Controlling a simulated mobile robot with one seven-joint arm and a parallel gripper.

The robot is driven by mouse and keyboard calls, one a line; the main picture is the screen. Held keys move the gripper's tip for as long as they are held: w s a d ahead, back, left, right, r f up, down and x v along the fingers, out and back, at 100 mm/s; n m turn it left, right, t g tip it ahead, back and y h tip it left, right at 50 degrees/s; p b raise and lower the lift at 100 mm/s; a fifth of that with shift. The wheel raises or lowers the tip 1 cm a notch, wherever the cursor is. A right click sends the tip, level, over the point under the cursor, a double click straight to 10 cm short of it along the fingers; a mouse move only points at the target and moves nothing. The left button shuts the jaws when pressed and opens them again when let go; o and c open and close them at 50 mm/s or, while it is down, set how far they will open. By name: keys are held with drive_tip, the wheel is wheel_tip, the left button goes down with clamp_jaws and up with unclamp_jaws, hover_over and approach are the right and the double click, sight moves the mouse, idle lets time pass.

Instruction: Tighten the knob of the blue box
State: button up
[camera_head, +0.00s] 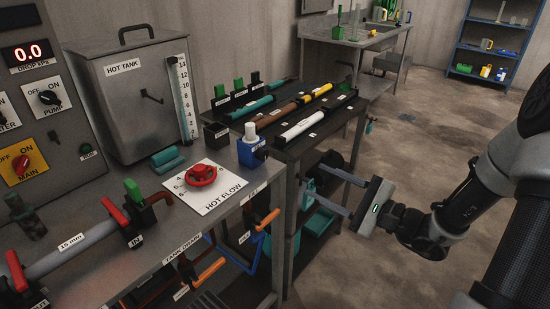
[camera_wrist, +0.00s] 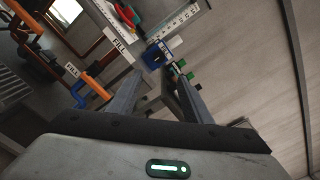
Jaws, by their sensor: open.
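The small blue box (camera_head: 250,156) stands at the right edge of the steel bench, with a white cylinder on its top and a dark knob (camera_head: 261,154) on its right side. My gripper (camera_head: 325,184) is open and empty, off the bench's right side, lower in the picture and to the right of the blue box, clear of it. In the wrist view the blue box (camera_wrist: 153,58) shows small beyond my fingertips (camera_wrist: 155,76). The knob is too small there to make out clearly.
A HOT FLOW plate with a red handwheel (camera_head: 203,175) lies left of the box. A dark rack (camera_head: 290,145) with tubes stands behind it. Orange and blue pipes (camera_head: 262,222) run below the bench edge. The floor (camera_head: 430,140) at right is clear.

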sight(265, 156)
drive_tip(key=b+x, duration=0.2)
drive_tip(key=x, duration=1.4)
drive_tip(key=shift+a, duration=0.15)
drive_tip(key=c, duration=1.1)
drive_tip(key=shift+o, duration=0.2)
drive_tip(key=shift+r, duration=0.1)
